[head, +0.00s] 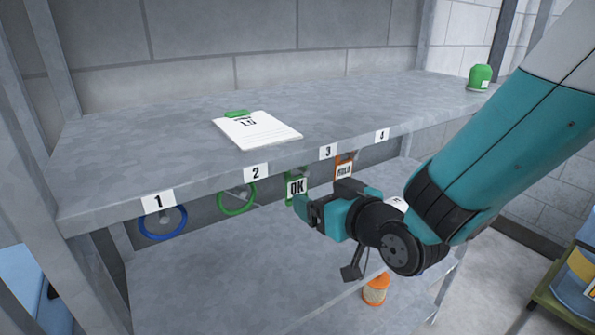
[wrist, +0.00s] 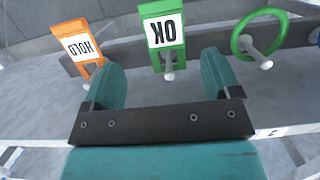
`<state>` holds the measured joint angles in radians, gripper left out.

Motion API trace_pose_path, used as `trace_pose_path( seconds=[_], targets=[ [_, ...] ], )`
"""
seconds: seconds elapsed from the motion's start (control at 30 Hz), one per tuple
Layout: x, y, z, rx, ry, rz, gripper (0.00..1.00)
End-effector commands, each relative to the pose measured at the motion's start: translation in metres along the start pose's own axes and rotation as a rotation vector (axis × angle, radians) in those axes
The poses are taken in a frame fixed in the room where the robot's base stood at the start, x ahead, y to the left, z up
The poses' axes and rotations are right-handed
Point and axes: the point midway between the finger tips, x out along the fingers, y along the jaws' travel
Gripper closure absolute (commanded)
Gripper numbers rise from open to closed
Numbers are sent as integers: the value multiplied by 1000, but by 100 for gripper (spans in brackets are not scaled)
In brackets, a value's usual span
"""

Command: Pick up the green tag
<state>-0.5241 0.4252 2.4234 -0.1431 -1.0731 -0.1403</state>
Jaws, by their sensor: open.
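The green tag (head: 296,188) with a white OK label hangs under the shelf edge, between number plates 2 and 3. In the wrist view the tag (wrist: 163,32) shows upside down on a peg, just beyond and between the fingertips. My gripper (head: 303,211) is at the tag's lower right in the head view. In the wrist view my gripper (wrist: 161,75) is open and empty, with a finger either side of the peg's line. I cannot tell whether a finger touches the tag.
An orange HOLD tag (head: 344,168) hangs close by, near my left finger in the wrist view. A green wheel (head: 236,198) and a blue wheel (head: 162,222) hang further left. A clipboard (head: 256,131) lies on the shelf (head: 180,120). An orange-topped canister (head: 376,288) stands below.

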Motion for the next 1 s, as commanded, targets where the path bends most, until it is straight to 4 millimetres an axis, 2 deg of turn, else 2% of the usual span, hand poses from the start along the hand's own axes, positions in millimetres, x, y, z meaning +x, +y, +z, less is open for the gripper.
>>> trace_pose_path(
  seconds=[0.1,0.33,0.6,0.87,0.9,1.0],
  targets=[
    [14,0,-1,0,-1,0,17],
    [31,-3,-3,-1,-1,-3,17],
    [67,-5,-2,0,0,0,17],
    [72,-5,0,0,0,-1,17],
    [72,-5,0,0,0,-1,19],
    [72,-5,0,0,0,-1,42]
  ],
)
